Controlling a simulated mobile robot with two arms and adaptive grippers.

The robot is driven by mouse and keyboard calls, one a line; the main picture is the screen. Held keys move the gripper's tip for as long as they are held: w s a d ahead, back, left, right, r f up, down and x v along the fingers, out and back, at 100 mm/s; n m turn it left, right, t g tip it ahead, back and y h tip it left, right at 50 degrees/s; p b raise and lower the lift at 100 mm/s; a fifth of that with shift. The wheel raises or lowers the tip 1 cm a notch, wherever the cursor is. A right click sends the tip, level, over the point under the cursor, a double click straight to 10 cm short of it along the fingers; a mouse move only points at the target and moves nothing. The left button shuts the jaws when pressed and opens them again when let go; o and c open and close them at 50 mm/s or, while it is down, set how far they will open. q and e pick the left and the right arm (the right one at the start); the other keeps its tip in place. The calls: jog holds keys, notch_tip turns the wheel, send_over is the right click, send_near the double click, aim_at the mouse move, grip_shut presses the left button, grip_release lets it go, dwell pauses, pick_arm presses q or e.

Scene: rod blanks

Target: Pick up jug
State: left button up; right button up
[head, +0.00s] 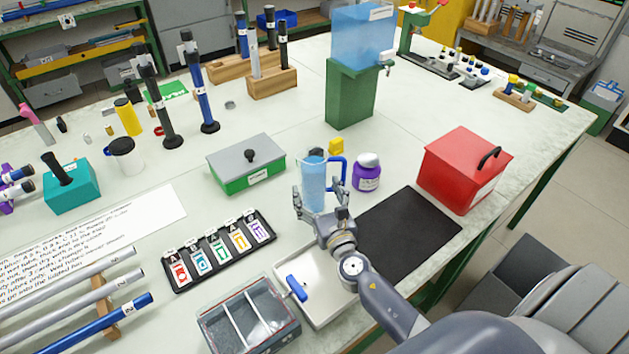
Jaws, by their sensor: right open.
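The jug (314,172) is light blue and see-through, with a dark blue handle (338,173) on its right side. It stands upright on the white table near the middle of the head view. My right gripper (321,207) is open at the jug's near side, with its fingers around the lower part of the jug in the picture. I cannot tell whether the fingers touch it. The jug's base is partly hidden by the gripper. My left gripper is not in view.
A green box with grey lid (247,164) is to the left. A black mat (410,230) and red box (462,172) are to the right. A card rack (218,250) lies front left.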

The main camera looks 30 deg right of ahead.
jog(key=shift+w+d, duration=0.2)
jog(key=shift+w, duration=1.2)
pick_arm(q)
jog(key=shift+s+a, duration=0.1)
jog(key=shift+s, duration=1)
pick_arm(e)
jog(key=shift+c, duration=0.2)
jog(key=c, duration=1.4)
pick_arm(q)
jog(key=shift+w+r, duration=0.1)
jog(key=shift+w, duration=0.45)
pick_arm(e)
jog(key=shift+r, duration=0.1)
jog(key=shift+c, duration=0.8)
